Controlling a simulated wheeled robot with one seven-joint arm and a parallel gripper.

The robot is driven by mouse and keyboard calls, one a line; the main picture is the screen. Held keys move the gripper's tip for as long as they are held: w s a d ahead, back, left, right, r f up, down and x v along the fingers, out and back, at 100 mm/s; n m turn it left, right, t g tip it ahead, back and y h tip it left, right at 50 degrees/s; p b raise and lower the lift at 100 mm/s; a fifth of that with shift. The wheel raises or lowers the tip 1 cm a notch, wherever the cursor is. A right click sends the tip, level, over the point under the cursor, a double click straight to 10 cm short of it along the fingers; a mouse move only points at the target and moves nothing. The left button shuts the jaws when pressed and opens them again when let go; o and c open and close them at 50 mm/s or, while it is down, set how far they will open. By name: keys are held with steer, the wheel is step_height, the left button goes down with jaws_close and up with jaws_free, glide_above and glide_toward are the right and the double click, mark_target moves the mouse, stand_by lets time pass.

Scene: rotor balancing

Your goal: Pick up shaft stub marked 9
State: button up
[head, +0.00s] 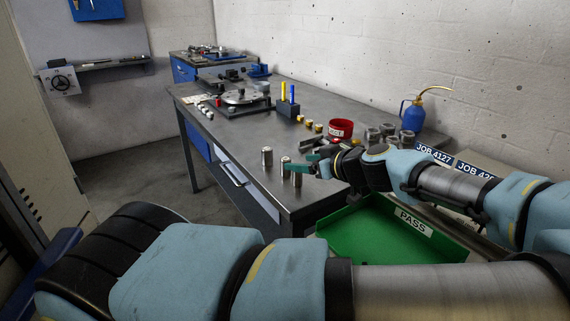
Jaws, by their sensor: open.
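Three small metal shaft stubs stand upright near the front edge of the metal workbench (231,133): a left stub (267,156), a middle stub (286,171) and a right stub (297,180). No number on them can be read from here, so I cannot tell which is marked 9. My gripper (298,164), with teal fingers, is open and reaches in from the right. Its fingers are at the middle and right stubs and partly cover them. I cannot tell whether they touch, and I see nothing held.
A green PASS tray (372,235) lies below my forearm, right of the bench corner. A red bowl (341,129), a blue oil can (413,116) and metal parts stand behind my gripper. A balancing rig (243,100) stands further left. The bench left of the stubs is mostly clear.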

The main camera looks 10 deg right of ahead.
mark_target(288, 160)
steer(key=shift+x, duration=1)
steer(key=p+x, duration=0.2)
steer(key=x, duration=0.2)
steer(key=shift+w+a, duration=0.25)
steer(key=shift+a, duration=0.05)
steer(key=shift+w+a+f, duration=0.15)
steer(key=shift+w+f, duration=0.1)
steer(key=shift+w, duration=0.1)
jaws_close()
